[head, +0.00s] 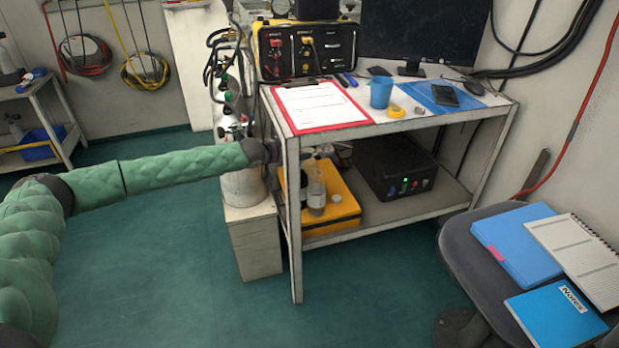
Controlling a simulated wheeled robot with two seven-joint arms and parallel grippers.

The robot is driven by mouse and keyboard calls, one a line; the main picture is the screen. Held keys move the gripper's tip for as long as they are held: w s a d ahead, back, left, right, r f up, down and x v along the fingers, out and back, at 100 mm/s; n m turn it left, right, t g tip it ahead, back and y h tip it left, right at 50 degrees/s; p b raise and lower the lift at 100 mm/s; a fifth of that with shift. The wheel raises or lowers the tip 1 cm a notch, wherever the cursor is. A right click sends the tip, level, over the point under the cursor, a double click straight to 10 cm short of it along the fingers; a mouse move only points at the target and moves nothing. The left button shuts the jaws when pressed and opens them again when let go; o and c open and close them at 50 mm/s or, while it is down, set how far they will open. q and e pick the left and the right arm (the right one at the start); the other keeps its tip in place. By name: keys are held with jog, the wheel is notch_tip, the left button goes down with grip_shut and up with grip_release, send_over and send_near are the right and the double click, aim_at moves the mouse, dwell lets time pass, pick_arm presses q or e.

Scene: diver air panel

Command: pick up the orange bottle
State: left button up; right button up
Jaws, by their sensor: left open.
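I cannot make out an orange bottle for certain. A small tan-orange shape (308,164) shows behind a clear jar with grey contents (316,195) on the yellow case (345,212) on the lower shelf; I cannot tell what it is. My left arm reaches in from the left, and my left gripper (270,152) is at the left end of the bench, by its front left leg. The gripper is small and dark here, open, with nothing seen in it. My right gripper is out of view.
The bench top (425,119) holds a red clipboard (320,104), a blue cup (381,92) and a yellow tape roll (396,112). A black box (393,167) sits on the lower shelf. Gas cylinders (243,187) stand left of the bench. A chair (465,262) with notebooks is at right.

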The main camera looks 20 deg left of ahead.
aim_at(308, 151)
pick_arm(q)
jog(key=x, duration=0.3)
jog(key=shift+w+d+f, duration=0.1)
jog(key=shift+w+f, duration=0.05)
jog(key=shift+f, duration=0.05)
grip_shut()
